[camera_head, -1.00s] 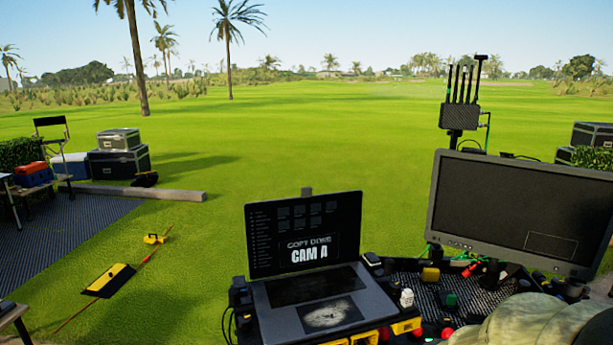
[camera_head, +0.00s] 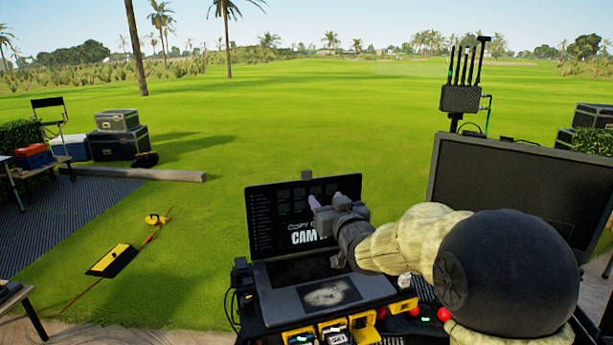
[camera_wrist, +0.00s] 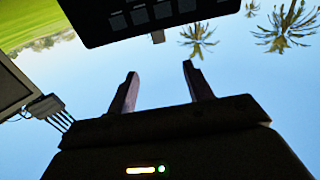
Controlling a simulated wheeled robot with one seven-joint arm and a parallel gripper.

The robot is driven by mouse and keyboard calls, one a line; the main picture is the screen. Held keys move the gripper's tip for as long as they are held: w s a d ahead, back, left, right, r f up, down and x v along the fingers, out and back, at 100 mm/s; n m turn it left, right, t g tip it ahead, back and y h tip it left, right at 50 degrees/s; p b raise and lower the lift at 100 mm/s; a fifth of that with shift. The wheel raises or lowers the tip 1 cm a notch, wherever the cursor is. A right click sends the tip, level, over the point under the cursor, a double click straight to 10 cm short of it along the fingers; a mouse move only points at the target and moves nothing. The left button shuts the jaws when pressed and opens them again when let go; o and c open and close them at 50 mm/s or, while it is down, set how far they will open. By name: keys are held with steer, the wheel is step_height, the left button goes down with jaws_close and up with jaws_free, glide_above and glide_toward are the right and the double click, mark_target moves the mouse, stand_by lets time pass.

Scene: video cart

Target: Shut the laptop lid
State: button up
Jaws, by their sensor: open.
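The laptop (camera_head: 290,292) sits on the cart with its lid (camera_head: 272,215) standing up, open and tilted slightly back. The dark screen shows icons and a "CAM A" label, partly hidden by my gripper. My gripper (camera_head: 327,202) is open and empty, in front of the right part of the screen in the head view. In the wrist view the two fingers of my gripper (camera_wrist: 158,84) stand apart with sky between them. The upside-down lid (camera_wrist: 150,18) shows at the top of that view, beyond the fingertips.
A large monitor (camera_head: 500,195) stands right of the laptop, behind my arm. An antenna unit (camera_head: 460,98) rises behind it. Yellow-cased items (camera_head: 300,337) line the cart's front edge. Open grass lies behind and left of the laptop.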

mark_target(306, 176)
steer(key=p+x, duration=0.9)
steer(key=x, duration=0.7)
steer(key=shift+w+r+p, duration=0.1)
steer(key=shift+w+p, duration=0.1)
steer(key=shift+p, duration=0.2)
steer(key=shift+w+a, duration=0.15)
steer(key=shift+w, duration=0.4)
steer(key=c, duration=1)
steer(key=shift+f, duration=0.2)
steer(key=shift+s, duration=0.15)
